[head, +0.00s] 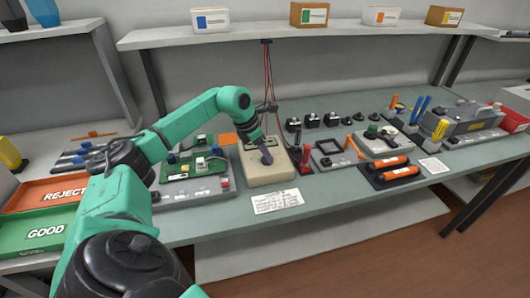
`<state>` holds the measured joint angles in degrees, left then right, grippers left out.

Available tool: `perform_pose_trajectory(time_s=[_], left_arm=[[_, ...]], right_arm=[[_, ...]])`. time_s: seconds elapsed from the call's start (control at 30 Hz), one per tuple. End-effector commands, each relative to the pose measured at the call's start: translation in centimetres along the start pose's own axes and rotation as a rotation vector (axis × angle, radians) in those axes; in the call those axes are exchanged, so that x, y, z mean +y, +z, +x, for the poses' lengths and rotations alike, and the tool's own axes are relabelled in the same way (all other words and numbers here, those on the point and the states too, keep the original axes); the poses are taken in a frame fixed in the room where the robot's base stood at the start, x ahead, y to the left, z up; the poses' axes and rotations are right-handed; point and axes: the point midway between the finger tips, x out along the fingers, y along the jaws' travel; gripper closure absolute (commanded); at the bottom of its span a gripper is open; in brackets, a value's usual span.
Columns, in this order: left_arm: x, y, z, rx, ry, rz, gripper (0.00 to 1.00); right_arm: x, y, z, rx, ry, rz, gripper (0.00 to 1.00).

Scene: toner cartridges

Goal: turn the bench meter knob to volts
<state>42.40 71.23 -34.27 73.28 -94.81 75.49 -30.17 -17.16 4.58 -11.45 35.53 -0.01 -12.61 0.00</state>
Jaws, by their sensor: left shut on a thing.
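The bench meter (255,178) is a cream box near the middle of the bench, with a dark display (257,141) at its back. My left arm reaches in from the left, and its gripper (267,157) points down onto the meter's top face. The gripper is shut on the meter's knob, which the fingers hide. I cannot read where the knob points or any marks around it. My right gripper is not in view.
A green circuit board (193,167) on a grey fixture stands left of the meter. Red probe leads (269,75) hang behind it. A white printed card (277,202) lies in front. Orange toner cartridges (397,167) lie to the right.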

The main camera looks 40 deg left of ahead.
Motion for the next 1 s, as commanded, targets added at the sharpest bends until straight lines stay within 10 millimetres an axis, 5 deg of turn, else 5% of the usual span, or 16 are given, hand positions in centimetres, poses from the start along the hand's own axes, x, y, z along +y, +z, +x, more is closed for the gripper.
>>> perform_pose_trajectory(time_s=[0.9,0.93,1.0], left_arm=[[0.29,0.15,-0.17,-0.004,-0.071,0.181,1.0],[0.29,0.15,-0.17,-0.004,-0.071,0.181,0.39],[0.28,0.13,-0.15,-0.003,-0.071,0.181,0.2]], right_arm=[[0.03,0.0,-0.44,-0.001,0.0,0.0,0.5],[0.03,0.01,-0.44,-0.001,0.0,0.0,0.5],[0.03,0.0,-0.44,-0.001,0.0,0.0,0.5]])
